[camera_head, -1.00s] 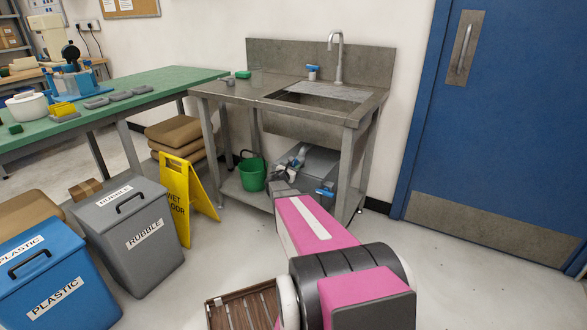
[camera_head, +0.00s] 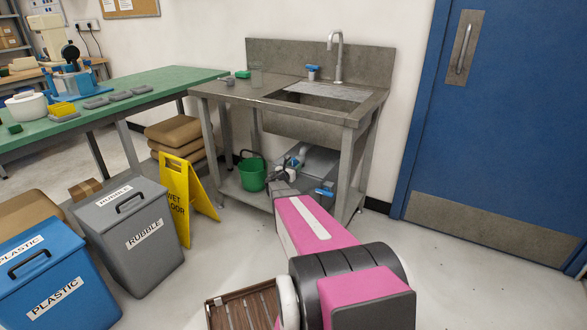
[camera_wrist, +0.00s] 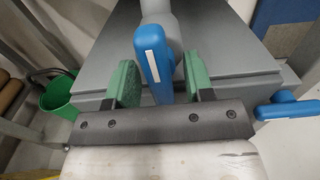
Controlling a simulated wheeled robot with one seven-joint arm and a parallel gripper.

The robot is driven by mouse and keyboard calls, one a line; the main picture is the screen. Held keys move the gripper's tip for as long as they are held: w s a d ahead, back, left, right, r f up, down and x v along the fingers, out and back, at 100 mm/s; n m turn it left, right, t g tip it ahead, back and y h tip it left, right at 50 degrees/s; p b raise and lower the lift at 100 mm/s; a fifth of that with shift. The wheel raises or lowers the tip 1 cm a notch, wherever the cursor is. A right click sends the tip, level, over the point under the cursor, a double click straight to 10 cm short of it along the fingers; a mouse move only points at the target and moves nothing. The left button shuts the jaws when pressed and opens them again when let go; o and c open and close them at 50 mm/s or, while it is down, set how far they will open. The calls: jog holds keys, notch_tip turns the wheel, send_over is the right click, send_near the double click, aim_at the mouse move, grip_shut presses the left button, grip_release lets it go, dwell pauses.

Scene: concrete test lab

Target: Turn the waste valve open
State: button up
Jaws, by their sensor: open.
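A blue lever handle (camera_wrist: 152,55) with a white stripe is in the wrist view, on a grey pipe by a grey box (camera_wrist: 225,75) under the sink. My gripper (camera_wrist: 160,82) is open, with its green finger pads on either side of this handle. The handle is between the pads; gaps show, the right one narrow. A second blue handle (camera_wrist: 288,108) is to the right, outside my fingers; it also shows in the head view (camera_head: 324,192). I cannot tell from labels which one is the waste valve. In the head view my gripper (camera_head: 284,180) is partly hidden by my arm.
The steel sink table (camera_head: 352,115) stands over the box, its legs close around my arm. A green bucket (camera_head: 252,175) is on the lower shelf to the left. A yellow wet-floor sign (camera_head: 180,195) and a grey rubble bin (camera_head: 140,235) stand further left. Floor by the blue door (camera_head: 495,130) is clear.

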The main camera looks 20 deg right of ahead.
jog(key=v, duration=1)
jog(key=shift+s+a, duration=0.25)
jog(key=shift+s, duration=0.05)
jog(key=s+a+f+m+g+y, duration=0.1)
jog(key=s+a+m+g+y, duration=0.1)
jog(key=s+m+g, duration=0.4)
jog(key=s+a+f+m+g+y, duration=0.1)
jog(key=s+a+m+g+y, duration=0.15)
jog(key=s+m, duration=0.65)
jog(key=s+a+m+g+y, duration=0.2)
jog(key=s+a+m+y, duration=0.7)
jog(key=a, duration=0.4)
jog(key=shift+s+a+r+m+y, duration=0.4)
jog(key=shift+s+m, duration=0.2)
jog(key=shift+m, duration=0.3)
jog(key=shift+g, duration=0.25)
